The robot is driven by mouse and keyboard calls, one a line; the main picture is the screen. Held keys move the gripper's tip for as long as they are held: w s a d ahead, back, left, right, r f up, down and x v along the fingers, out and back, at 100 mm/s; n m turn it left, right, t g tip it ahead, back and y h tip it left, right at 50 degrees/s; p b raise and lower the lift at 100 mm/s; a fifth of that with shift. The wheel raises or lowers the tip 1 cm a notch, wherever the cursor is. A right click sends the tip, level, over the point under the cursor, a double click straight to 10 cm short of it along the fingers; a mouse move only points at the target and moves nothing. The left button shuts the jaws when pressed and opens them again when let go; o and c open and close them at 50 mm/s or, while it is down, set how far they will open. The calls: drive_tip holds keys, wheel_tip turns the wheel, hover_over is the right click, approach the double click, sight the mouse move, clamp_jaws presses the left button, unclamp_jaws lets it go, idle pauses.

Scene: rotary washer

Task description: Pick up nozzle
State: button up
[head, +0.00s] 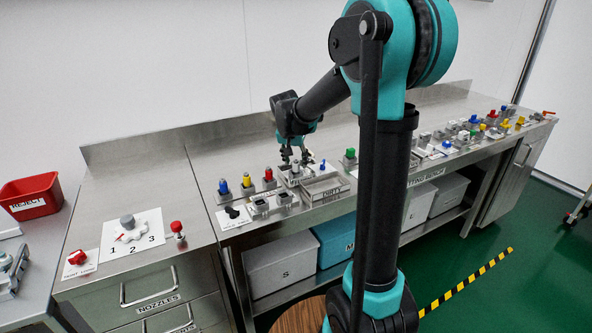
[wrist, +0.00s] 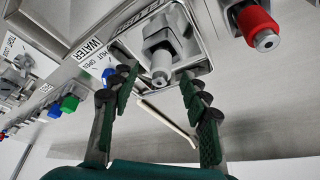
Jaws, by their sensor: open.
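A pale grey nozzle-like piece (wrist: 161,62) stands on a metal block in the wrist view, its rounded tip pointing toward the camera. It also shows small in the head view (head: 295,167). My gripper (wrist: 157,82) is open, with one green-padded finger on each side of this piece. The fingertips reach alongside its tip, with gaps visible on both sides. In the head view my gripper (head: 294,157) is low over the bench by the same block. I cannot tell whether the task's nozzle is this piece or one of the coloured ones.
A red-collared piece (wrist: 260,25) stands close beside the right finger. Blue (head: 223,187), yellow (head: 246,181) and red (head: 268,175) pieces stand in a row to the left. A tray (head: 326,188) lies in front. A pale rod (wrist: 168,122) shows beyond the fingers.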

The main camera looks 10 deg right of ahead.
drive_tip(key=shift+x, duration=0.85)
clamp_jaws()
